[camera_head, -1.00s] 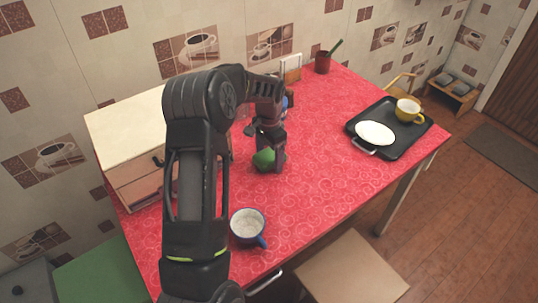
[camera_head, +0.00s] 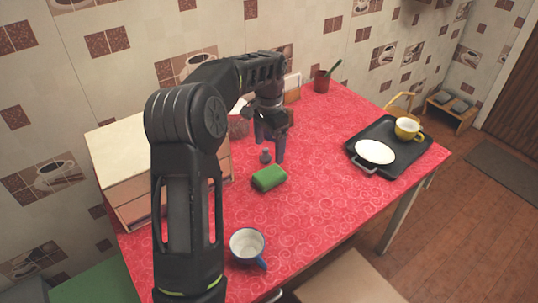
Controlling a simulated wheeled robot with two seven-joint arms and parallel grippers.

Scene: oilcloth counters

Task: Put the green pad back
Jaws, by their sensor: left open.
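The green pad (camera_head: 269,178) lies on the red patterned oilcloth near the middle of the table. My left gripper (camera_head: 269,158) is open, fingers pointing down, behind the pad and apart from it. A small grey object (camera_head: 265,156) shows between or behind its fingers; I cannot tell which. My left arm hides part of the table's left side. My right gripper is not in view.
A wooden drawer box (camera_head: 128,170) stands at the left back. A blue-handled mug (camera_head: 247,245) is at the front edge. A black tray (camera_head: 390,161) at the right holds a white dish (camera_head: 374,152) and a yellow cup (camera_head: 407,128). A dark red cup (camera_head: 322,81) stands at the back. The table's centre right is clear.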

